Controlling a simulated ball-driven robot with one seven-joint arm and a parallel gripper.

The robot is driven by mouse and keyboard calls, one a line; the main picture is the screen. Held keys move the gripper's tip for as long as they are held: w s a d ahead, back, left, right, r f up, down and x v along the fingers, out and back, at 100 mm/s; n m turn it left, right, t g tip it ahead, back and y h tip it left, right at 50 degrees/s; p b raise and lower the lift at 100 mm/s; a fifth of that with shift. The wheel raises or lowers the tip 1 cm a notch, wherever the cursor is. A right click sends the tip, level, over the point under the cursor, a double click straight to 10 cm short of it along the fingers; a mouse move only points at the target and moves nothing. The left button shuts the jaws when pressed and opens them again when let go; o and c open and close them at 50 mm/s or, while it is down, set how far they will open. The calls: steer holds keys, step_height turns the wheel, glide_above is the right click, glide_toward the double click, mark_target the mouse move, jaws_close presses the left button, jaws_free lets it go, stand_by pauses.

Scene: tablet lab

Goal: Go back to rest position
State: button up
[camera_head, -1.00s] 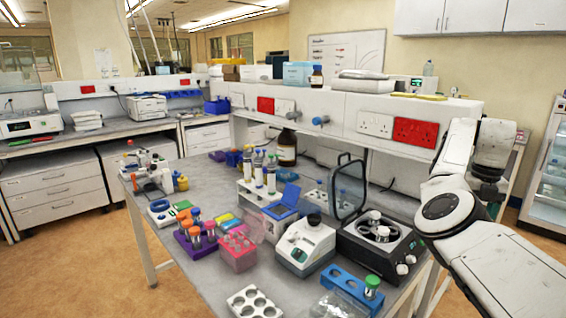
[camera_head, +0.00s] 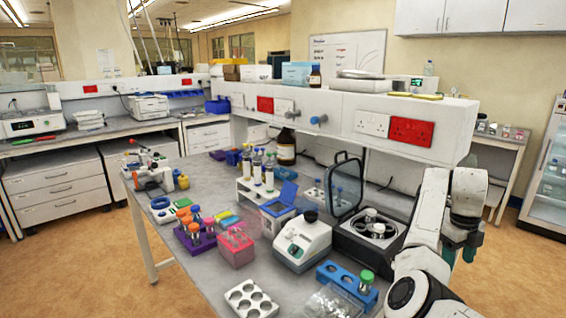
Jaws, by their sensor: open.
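My gripper (camera_head: 467,246) hangs at the right of the head view, pointing down, beside the right end of the bench. My white arm rises from the lower right corner and bends over at the top toward it. The fingers are small and partly hidden by my arm, and I see nothing held in them. The gripper is open and looks apart from the bench and its objects.
The lab bench (camera_head: 205,287) carries a centrifuge with its lid up (camera_head: 366,232), a white instrument (camera_head: 302,242), a blue rack (camera_head: 343,282) and a white rack (camera_head: 250,299). A glass-door cabinet (camera_head: 547,172) stands far right. Floor shows at right.

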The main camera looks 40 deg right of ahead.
steer(key=a+f+n+h, duration=0.3)
steer(key=a+f+n, duration=1.3)
steer(key=a+n, duration=0.45)
steer(key=s+a+f+n+y, duration=0.1)
steer(key=s+a+n, duration=0.2)
steer(key=a+n, duration=0.3)
steer(key=s+a+f+n+t+y, duration=0.1)
steer(key=s+a+n, duration=0.3)
steer(key=a+n, duration=0.3)
steer(key=s+a+f+n+t+y, duration=0.1)
steer(key=s+a+f+n, duration=0.1)
steer(key=a+n, duration=0.4)
steer(key=s+a, duration=0.1)
steer(key=a, duration=0.4)
steer(key=shift+s+y, duration=0.4)
steer(key=shift+f, duration=0.1)
